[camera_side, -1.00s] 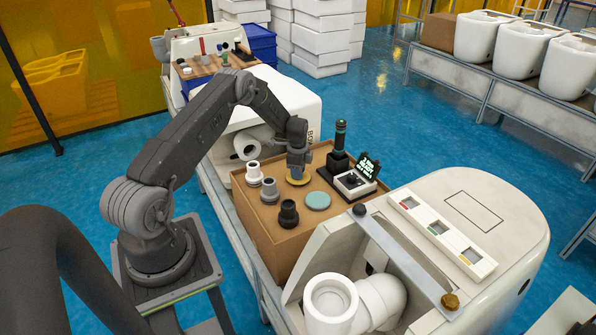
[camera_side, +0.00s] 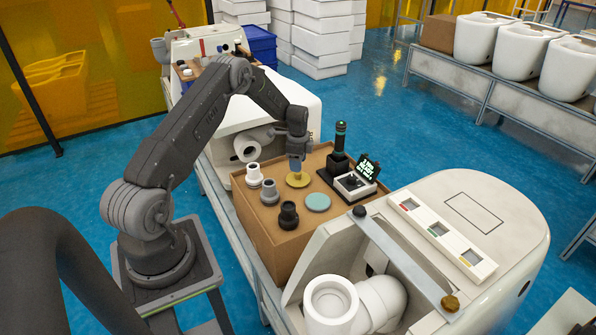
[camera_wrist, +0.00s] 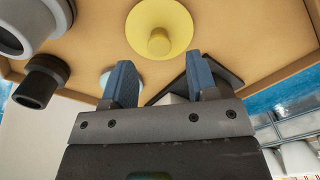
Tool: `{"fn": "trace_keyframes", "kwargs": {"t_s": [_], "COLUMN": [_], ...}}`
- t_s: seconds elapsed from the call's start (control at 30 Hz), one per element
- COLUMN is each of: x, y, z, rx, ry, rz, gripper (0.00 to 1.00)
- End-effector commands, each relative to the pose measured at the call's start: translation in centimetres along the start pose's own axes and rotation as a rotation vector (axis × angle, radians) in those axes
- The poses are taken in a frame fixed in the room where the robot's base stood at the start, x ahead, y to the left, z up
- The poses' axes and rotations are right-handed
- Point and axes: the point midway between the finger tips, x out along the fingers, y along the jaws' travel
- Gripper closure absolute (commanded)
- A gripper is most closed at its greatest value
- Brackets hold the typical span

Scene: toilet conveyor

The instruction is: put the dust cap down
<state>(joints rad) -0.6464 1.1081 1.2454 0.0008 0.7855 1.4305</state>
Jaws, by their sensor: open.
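The yellow dust cap (camera_side: 298,180) lies on the brown cardboard box top, among the fittings. In the wrist view the dust cap (camera_wrist: 160,28) is a round yellow disc with a raised knob, beyond the fingertips. My gripper (camera_side: 296,163) is just above the cap in the side view. In the wrist view my gripper (camera_wrist: 162,80) has its two blue fingers spread, with nothing between them, and the cap's knob is clear of them.
White (camera_side: 254,174), grey (camera_side: 269,192) and black (camera_side: 288,215) fittings stand left of the cap. A teal disc (camera_side: 317,202) lies to its right. A dark upright tool (camera_side: 339,150) and a small device (camera_side: 355,184) stand farther right. An open white toilet body (camera_side: 465,215) is in front.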

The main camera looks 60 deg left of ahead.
Motion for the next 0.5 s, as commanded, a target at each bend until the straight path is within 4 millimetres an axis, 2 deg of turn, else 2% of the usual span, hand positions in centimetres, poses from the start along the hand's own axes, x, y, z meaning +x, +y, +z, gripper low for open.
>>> {"fn": "trace_keyframes", "kwargs": {"t_s": [0.03, 0.2, 0.5], "x": [-1.3, -4.6, -7.9], "y": [0.0, 0.0, 0.2], "z": [0.0, 0.0, -0.4], "rx": [0.000, 0.000, -0.004], "ry": [0.001, 0.001, 0.002], "rz": [-0.002, -0.002, -0.005], "gripper": [0.47, 0.47, 0.47]}}
